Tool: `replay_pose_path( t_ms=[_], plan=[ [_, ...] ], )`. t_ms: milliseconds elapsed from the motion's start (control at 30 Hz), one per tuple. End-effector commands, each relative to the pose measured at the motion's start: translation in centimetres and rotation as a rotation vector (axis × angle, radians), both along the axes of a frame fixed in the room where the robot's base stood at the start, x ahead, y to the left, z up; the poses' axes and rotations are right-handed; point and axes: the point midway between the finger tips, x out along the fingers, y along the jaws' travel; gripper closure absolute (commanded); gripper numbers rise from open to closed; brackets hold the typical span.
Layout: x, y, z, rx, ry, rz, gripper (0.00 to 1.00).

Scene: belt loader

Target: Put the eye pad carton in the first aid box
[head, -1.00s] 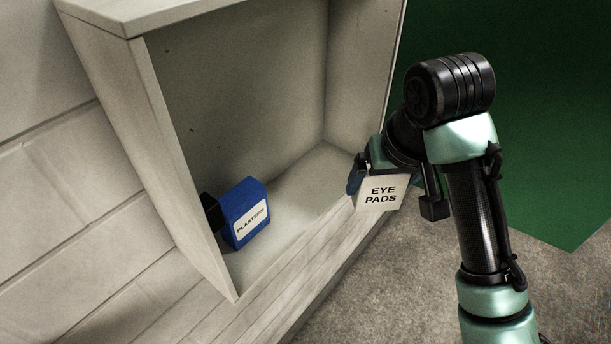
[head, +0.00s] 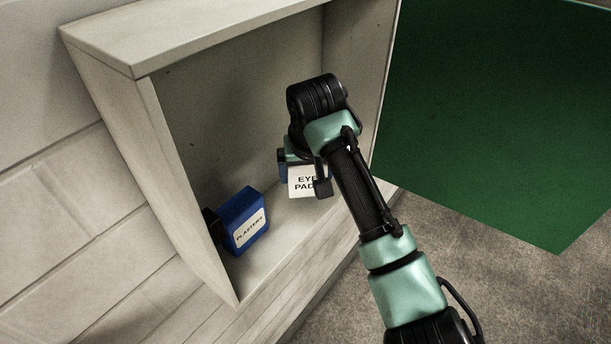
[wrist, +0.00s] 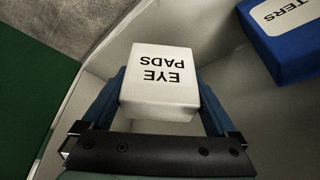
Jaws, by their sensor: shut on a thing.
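The eye pad carton (head: 302,182) is a white box lettered EYE PADS. My gripper (head: 298,172) is shut on it, and the arm partly covers the carton and fingers in the head view. In the wrist view the carton (wrist: 160,85) sits between the two blue fingers (wrist: 160,108), its lettering upside down. The first aid box (head: 110,78) is an open pale cabinet against the wall. The carton appears within its opening, above its floor; I cannot tell the exact gap.
A blue plasters carton (head: 245,220) stands on the cabinet floor at the left, and shows in the wrist view (wrist: 285,65). A dark thing (head: 211,222) is beside it. A green panel (head: 490,120) is at the right. The cabinet floor right of the plasters is clear.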

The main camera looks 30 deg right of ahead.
Motion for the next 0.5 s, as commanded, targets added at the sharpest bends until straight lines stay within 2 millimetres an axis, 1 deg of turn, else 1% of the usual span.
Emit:
replay_pose_path(
  t_ms=[100,300,500],
  plan=[
    [-0.2,0.0,-1.9,0.002,0.005,-0.002,0.61],
    [0.3,0.1,-2.7,0.000,0.001,0.000,0.61],
    [0.4,0.1,-2.8,0.001,0.000,0.000,0.61]
  ],
)
